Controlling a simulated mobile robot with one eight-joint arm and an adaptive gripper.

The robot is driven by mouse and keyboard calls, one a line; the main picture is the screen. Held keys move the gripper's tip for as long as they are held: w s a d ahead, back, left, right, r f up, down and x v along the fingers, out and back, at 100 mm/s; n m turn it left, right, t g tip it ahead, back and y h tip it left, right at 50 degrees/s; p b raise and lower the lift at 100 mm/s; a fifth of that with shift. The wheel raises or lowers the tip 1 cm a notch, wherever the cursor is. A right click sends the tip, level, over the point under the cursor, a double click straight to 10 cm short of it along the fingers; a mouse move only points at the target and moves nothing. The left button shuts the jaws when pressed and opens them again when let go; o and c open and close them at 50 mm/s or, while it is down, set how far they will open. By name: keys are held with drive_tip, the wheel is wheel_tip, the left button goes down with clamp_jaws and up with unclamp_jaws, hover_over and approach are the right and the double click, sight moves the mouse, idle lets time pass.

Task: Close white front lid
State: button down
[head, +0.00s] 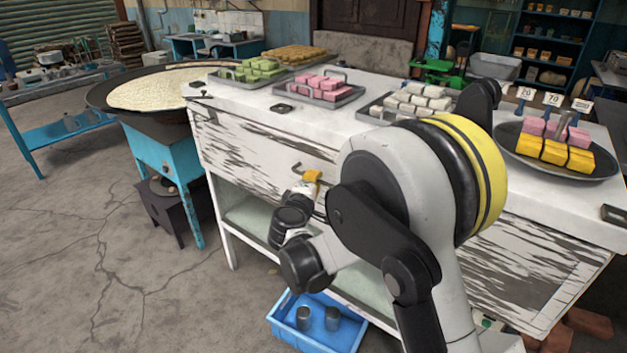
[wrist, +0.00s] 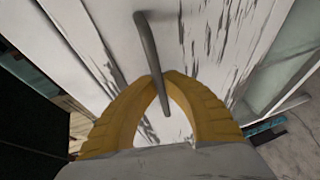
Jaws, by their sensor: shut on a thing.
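The white front lid (head: 245,145) is the weathered, paint-chipped front panel of the white counter, below its top. In the head view it stands roughly upright; a small gap at its edge cannot be judged. A grey metal handle (wrist: 149,48) sticks out from it, and its end shows in the head view (head: 296,168). My gripper (head: 312,177) is at the handle, in front of the lid. In the wrist view its yellow fingers (wrist: 165,84) close around the handle bar. My arm hides the lid's right part in the head view.
Trays of green, pink (head: 322,88) and white sweets stand on the counter top (head: 245,97). A round plate (head: 553,160) holds yellow and pink blocks. A blue crate (head: 285,325) sits on the floor below. A large pan (head: 105,92) stands to the left. Floor at front left is clear.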

drive_tip(key=shift+w+d+r, duration=0.1)
drive_tip(key=shift+w+d, duration=0.1)
drive_tip(key=shift+w, duration=0.15)
drive_tip(key=c, duration=1.5)
unclamp_jaws()
drive_tip(key=shift+s, duration=0.1)
drive_tip(key=v, duration=1.2)
drive_tip(key=shift+r, duration=0.2)
drive_tip(key=shift+d, duration=0.1)
